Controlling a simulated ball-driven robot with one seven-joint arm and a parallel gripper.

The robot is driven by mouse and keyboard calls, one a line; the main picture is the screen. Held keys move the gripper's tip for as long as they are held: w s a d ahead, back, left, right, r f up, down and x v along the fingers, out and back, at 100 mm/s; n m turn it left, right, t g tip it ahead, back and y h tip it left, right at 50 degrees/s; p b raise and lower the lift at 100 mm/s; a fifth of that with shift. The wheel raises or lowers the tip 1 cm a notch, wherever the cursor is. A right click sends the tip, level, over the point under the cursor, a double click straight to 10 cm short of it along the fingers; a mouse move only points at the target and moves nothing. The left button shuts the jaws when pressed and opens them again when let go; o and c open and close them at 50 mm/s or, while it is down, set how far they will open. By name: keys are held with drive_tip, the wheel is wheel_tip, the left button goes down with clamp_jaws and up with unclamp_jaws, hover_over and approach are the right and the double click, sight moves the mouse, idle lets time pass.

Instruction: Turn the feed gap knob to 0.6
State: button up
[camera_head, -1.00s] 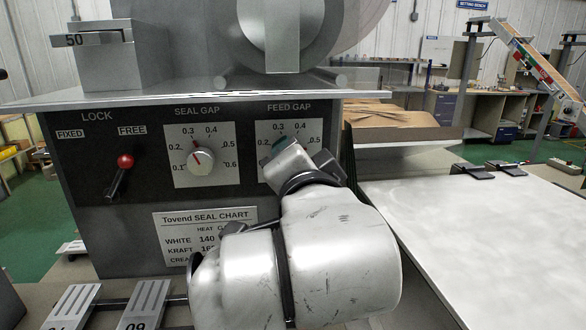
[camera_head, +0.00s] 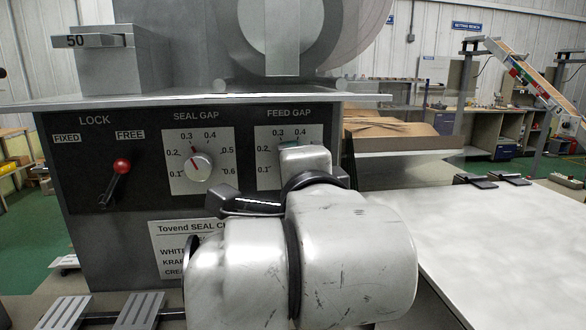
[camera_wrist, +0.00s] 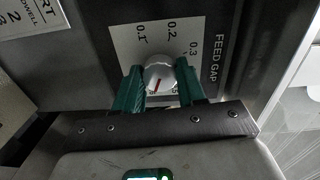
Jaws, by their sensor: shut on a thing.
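The feed gap knob (camera_wrist: 159,74) is a round pale knob with a red pointer mark, seen in the wrist view between the green fingers of my gripper (camera_wrist: 160,84). The fingers are closed on its two sides. The red mark points down and slightly left in that view, away from the 0.1, 0.2 and 0.3 labels and toward the 0.5 to 0.6 side. The gripper body hides most labels there, so I cannot read the exact setting. In the head view my wrist covers the knob; part of the feed gap dial plate (camera_head: 268,172) shows.
Left of it are the seal gap knob (camera_head: 198,166) and the lock lever with a red ball (camera_head: 121,167), near FREE. A seal chart (camera_head: 180,240) sits below. A white table (camera_head: 490,240) stands right, and cardboard (camera_head: 390,128) lies behind.

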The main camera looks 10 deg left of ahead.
drive_tip(key=shift+f, duration=0.1)
drive_tip(key=o, duration=1.1)
drive_tip(key=shift+c, duration=0.2)
drive_tip(key=shift+s, duration=0.1)
drive_tip(key=b+v, duration=0.1)
drive_tip(key=v, duration=0.9)
drive_tip(key=shift+s, duration=0.25)
drive_tip(key=shift+d, duration=0.15)
